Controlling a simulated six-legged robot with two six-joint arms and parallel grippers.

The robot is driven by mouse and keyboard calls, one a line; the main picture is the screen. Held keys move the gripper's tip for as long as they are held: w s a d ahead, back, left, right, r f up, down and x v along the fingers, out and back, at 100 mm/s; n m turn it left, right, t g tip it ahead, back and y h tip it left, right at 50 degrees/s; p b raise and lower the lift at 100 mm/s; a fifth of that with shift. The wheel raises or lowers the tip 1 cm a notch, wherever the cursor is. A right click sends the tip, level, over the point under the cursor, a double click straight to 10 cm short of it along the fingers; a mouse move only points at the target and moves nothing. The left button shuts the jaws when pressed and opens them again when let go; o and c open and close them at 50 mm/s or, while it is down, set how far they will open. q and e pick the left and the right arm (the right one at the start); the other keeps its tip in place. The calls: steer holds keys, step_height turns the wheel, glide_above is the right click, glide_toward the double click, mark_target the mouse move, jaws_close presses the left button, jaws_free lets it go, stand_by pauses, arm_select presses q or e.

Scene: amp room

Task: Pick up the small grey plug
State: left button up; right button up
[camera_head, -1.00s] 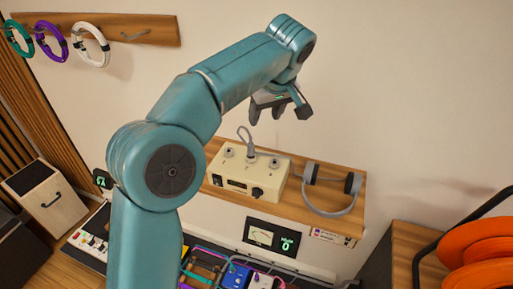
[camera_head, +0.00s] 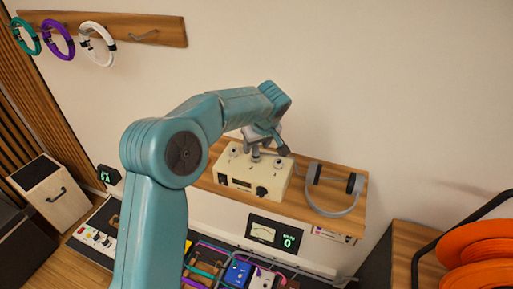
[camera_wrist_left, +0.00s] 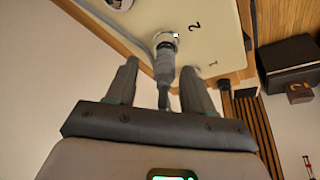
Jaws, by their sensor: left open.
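The small grey plug (camera_wrist_left: 164,72) stands in a socket by the number 2 on the cream box (camera_head: 230,180), in the left wrist view. My left gripper (camera_head: 266,152) is above the middle of the box in the head view, pointing down. In the left wrist view my left gripper (camera_wrist_left: 160,72) is open, with one finger on each side of the plug and visible gaps to it. In the head view the gripper largely hides the plug. My right gripper is not in view.
The box stands on a wooden wall shelf (camera_head: 300,206), with grey headphones (camera_head: 335,205) to its right. Below are a lit meter (camera_head: 262,232) and a board with coloured pedals (camera_head: 237,271). Orange cable coils (camera_head: 480,245) are at the right. Coloured cable loops hang upper left.

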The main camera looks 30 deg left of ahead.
arm_select(q)
steer(key=shift+s+a+r, duration=0.1)
steer(key=shift+s+r, duration=0.05)
steer(key=shift+s, duration=0.25)
steer(key=c, duration=0.4)
steer(key=shift+w, duration=0.25)
jaws_close()
steer(key=shift+s, duration=0.15)
steer(key=shift+w+r, duration=0.2)
steer(key=shift+r, duration=0.2)
step_height(320, 180, up, 8)
steer(key=shift+r+b, duration=0.2)
steer(key=shift+b, duration=0.1)
step_height(320, 180, up, 10)
steer(key=p, duration=0.2)
steer(key=shift+r+p, duration=0.2)
steer(key=shift+p, duration=0.15)
